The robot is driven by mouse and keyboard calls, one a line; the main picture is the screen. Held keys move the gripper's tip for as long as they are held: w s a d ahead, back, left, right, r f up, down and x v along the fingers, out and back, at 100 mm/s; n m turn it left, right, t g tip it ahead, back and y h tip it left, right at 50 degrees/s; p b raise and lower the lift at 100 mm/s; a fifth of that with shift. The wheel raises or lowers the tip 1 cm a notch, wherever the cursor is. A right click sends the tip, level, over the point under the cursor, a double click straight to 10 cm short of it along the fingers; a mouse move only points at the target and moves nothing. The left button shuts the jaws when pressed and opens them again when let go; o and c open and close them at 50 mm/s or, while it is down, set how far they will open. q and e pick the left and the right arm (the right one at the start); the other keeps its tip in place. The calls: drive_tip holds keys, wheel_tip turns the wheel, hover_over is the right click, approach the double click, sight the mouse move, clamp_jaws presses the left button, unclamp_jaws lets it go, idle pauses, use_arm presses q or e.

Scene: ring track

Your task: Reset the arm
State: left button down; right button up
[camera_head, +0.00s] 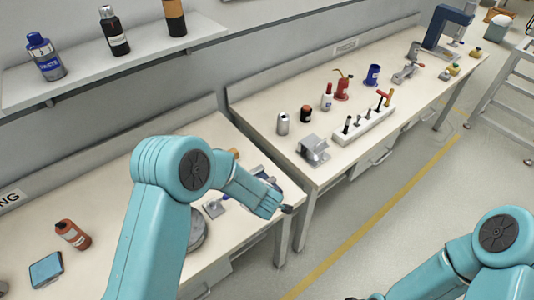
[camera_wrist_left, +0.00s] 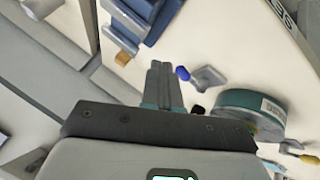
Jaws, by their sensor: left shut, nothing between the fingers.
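My left arm reaches over the near workbench in the head view, and its gripper (camera_head: 287,209) is above the bench's right end, close to the gap between the benches. In the left wrist view the left gripper (camera_wrist_left: 161,66) has its two fingers together with nothing between them. My right arm (camera_head: 455,265) is bent at the lower right of the head view. A dark piece at the bottom edge may be part of the right gripper (camera_head: 372,297), but its fingers cannot be made out.
The near bench (camera_head: 112,205) holds an orange-brown bottle (camera_head: 73,234) and a blue box (camera_head: 46,269). The second bench (camera_head: 262,103) holds a white tool rack (camera_head: 362,133), a can (camera_head: 283,124) and a metal block (camera_head: 313,149). A shelf (camera_head: 95,75) carries bottles.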

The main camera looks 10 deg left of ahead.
use_arm(q)
drive_tip(key=s+f+m+h, duration=0.1)
drive_tip(key=s+f, duration=0.1)
drive_tip(key=s+f+m+h, duration=0.1)
drive_tip(key=s+f+m, duration=0.1)
drive_tip(key=s, duration=0.1)
drive_tip(key=s+f+m+g+h, duration=0.1)
drive_tip(key=s+f+m, duration=0.1)
drive_tip(key=shift+s+d+f, duration=0.1)
drive_tip(key=shift+s+d, duration=0.15)
drive_tip(key=shift+s, duration=0.1)
drive_tip(key=s+d+f+m+g+h, duration=0.1)
drive_tip(key=s+d+m+g+h, duration=0.2)
drive_tip(key=s, duration=0.7)
drive_tip(key=s+d+f+m+g+h, duration=0.15)
drive_tip(key=s+m, duration=0.25)
drive_tip(key=s, duration=0.5)
wheel_tip(320, 180, down, 7)
drive_tip(key=s+b, duration=0.1)
drive_tip(key=b, duration=0.5)
drive_tip(key=shift+s+m+g+h+b, duration=0.15)
drive_tip(key=shift+m+g+h+b, duration=0.2)
drive_tip(key=shift+m+g, duration=0.1)
